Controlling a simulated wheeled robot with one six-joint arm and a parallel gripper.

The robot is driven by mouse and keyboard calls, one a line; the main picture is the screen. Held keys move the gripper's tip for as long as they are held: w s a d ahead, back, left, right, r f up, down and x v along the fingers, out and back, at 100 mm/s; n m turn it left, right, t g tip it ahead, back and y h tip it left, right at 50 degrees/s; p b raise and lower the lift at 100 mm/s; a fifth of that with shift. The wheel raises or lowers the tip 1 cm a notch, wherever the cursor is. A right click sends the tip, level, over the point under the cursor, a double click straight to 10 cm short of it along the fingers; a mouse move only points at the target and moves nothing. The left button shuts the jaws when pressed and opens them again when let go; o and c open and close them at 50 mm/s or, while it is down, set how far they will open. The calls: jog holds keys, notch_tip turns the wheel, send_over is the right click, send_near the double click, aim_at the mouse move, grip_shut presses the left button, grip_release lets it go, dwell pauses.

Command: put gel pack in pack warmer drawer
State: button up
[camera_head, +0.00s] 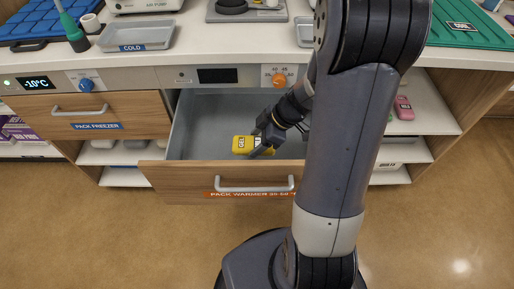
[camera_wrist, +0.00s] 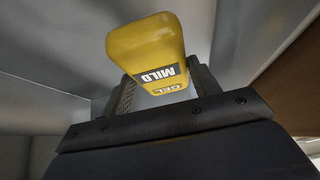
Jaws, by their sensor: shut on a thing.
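The yellow gel pack (camera_head: 241,145) is inside the open pack warmer drawer (camera_head: 200,140), near its front wall. In the wrist view the gel pack (camera_wrist: 150,45) shows a label reading "MILD" and "GEL". My gripper (camera_head: 262,143) is shut on the gel pack, with a finger on each side of it, and reaches down into the drawer; the fingers also show in the wrist view (camera_wrist: 160,95). The drawer's orange label reads "PACK WARMER". I cannot tell whether the pack touches the drawer floor. My arm hides the drawer's right end.
The pack freezer drawer (camera_head: 90,115) at left is shut. Above, the counter holds a grey tray marked "COLD" (camera_head: 136,36), a blue mat (camera_head: 35,25) and a green tray (camera_head: 470,25). A pink item (camera_head: 403,108) sits on the right shelf. The drawer's left part is empty.

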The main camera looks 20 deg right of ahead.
notch_tip(320, 180, down, 5)
jog(key=shift+b, duration=0.4)
jog(key=shift+r, duration=0.1)
jog(key=shift+f+b, duration=0.65)
jog(key=shift+b, duration=0.5)
jog(key=o, duration=1.1)
jog(key=shift+r, duration=0.1)
jog(key=shift+r+p, duration=0.65)
jog(key=shift+p, duration=0.6)
jog(key=p+v, duration=0.1)
jog(key=v, duration=1)
jog(key=shift+s+d+r+p, duration=0.1)
jog(key=shift+d+r+p, duration=0.15)
jog(key=shift+r+p, duration=0.15)
